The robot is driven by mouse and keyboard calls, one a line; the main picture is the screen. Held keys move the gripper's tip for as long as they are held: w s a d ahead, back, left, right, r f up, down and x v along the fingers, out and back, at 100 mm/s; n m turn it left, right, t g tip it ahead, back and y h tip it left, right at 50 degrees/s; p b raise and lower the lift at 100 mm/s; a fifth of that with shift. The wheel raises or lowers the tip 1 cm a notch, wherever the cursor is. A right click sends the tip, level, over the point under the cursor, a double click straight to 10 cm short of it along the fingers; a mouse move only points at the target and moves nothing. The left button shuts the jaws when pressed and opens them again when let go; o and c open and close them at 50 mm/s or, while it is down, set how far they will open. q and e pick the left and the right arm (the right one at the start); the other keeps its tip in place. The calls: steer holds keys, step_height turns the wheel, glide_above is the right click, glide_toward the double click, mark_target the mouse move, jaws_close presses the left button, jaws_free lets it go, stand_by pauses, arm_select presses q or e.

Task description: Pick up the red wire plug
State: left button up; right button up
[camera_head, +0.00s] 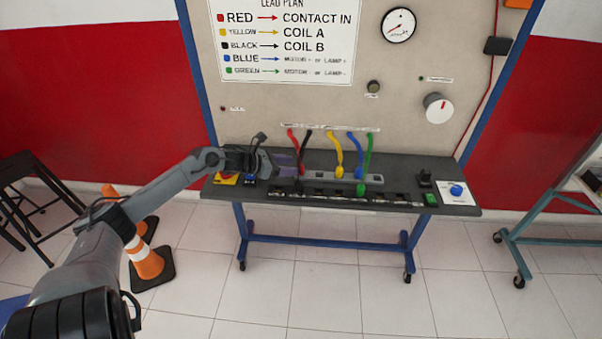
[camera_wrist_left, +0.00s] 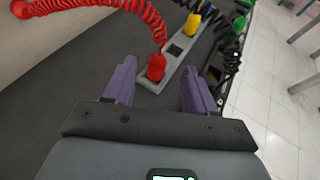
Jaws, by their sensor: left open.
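The red wire plug (camera_wrist_left: 156,68) stands upright at the near end of a grey holder strip (camera_wrist_left: 172,62) in the left wrist view, with a coiled red wire (camera_wrist_left: 148,14) rising from it. In the head view my left gripper (camera_head: 284,160) is over the left part of the bench. My right gripper is out of view.
Yellow (camera_head: 339,171), blue (camera_head: 360,172) and green (camera_head: 362,187) plugs are farther along the dark bench (camera_head: 440,172). A black wire (camera_head: 305,140) hangs close to the red one. The upright panel (camera_head: 270,95) stands behind. A traffic cone (camera_head: 148,260) is on the floor.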

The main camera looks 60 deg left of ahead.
mark_target(298, 166)
arm_select(q)
steer(key=shift+b+x, duration=0.5)
steer(key=shift+x, duration=1.15)
steer(key=shift+b+x, duration=0.35)
steer(key=shift+x, duration=1.5)
steer(key=shift+s+a+f, duration=0.1)
steer(key=c, duration=1)
steer(key=shift+c, duration=0.2)
